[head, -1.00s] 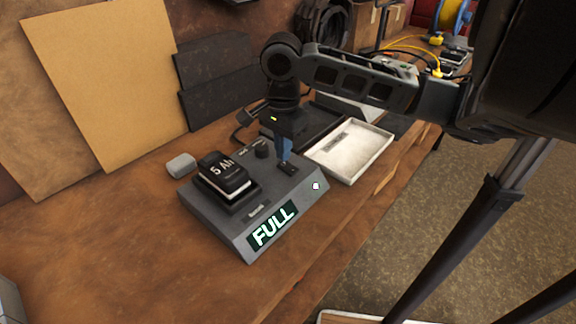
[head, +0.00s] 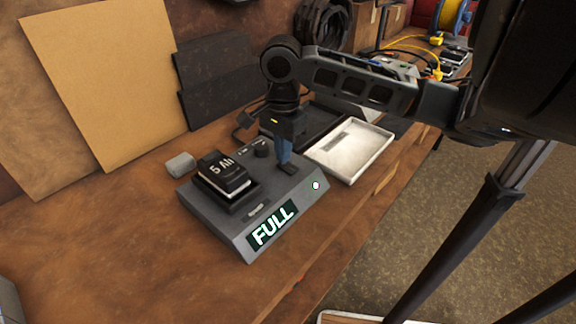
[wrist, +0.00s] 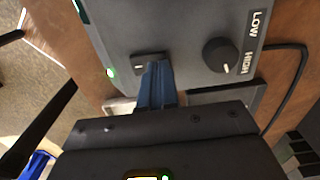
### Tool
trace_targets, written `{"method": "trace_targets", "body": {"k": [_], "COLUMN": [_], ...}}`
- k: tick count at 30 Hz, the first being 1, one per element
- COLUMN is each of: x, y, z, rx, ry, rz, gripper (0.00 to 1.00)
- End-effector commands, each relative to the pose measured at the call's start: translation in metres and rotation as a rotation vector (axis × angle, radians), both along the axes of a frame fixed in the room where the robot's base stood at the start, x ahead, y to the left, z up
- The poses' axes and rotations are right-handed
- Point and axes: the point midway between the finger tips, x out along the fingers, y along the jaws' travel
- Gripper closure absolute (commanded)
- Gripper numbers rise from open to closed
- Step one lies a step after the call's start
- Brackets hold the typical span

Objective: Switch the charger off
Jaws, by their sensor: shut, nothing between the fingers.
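The charger (head: 232,228) is a grey box on the workbench with a lit "FULL" display (head: 272,226) on its front. A black battery marked "5 Ah" (head: 222,172) sits on its top. A round light (head: 316,185) glows near its right corner. A small black rocker switch (wrist: 149,64) and a LOW/HIGH knob (wrist: 221,56) show in the wrist view. My gripper (head: 286,166) is shut and empty, pointing down, with its blue fingertips at the switch. In the wrist view the fingertips (wrist: 158,68) cover part of the switch; I cannot tell whether they touch it.
A shallow white tray (head: 382,139) lies right of the charger. A small grey block (head: 181,164) lies to its left. Dark panels and a tan board (head: 100,90) lean on the wall behind. The bench's front left is clear.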

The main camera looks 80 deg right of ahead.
Motion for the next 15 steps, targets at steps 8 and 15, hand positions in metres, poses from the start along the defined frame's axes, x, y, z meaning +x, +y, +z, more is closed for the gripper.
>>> {"method": "trace_targets", "body": {"k": [8, 15], "x": [-0.0001, -0.0002], "y": [0.0000, -0.0001], "z": [-0.0044, -0.0076], "rx": [0.000, 0.000], "ry": [0.000, 0.000], "rz": [0.000, 0.000], "gripper": [1.00, 1.00]}}
